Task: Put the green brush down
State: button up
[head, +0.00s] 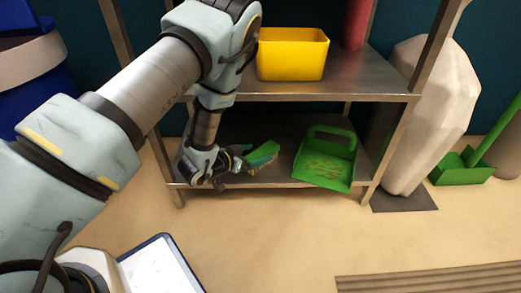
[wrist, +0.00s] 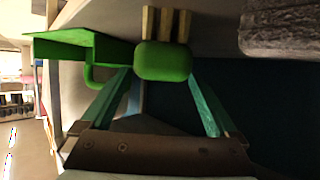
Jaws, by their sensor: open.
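The green brush (head: 264,152) is at the lower shelf, left of the green dustpan (head: 325,165). My gripper (head: 244,161) is at the brush's left end, with its jaws open. In the wrist view, the rounded green end of the brush (wrist: 163,61) shows between and just beyond the two teal fingertips (wrist: 160,78), with gaps on both sides. Its tan bristles point toward the grey shelf surface (wrist: 215,18). Whether they touch it is hard to tell. The dustpan, also seen in the wrist view (wrist: 75,45), holds brownish bits.
A yellow bin (head: 292,55) and a red cylinder (head: 356,22) stand on the upper shelf (head: 340,85), above my gripper. Metal posts bound the shelf. A large pale sack-like object (head: 425,110) and another green dustpan (head: 462,170) are at right. The floor in front is mostly clear.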

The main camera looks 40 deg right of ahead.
jog(key=p+v, duration=0.2)
jog(key=v, duration=0.6)
jog(key=shift+w+p, duration=0.1)
jog(key=shift+p, duration=0.2)
jog(key=shift+a+r, duration=0.2)
jog(key=shift+a, duration=0.15)
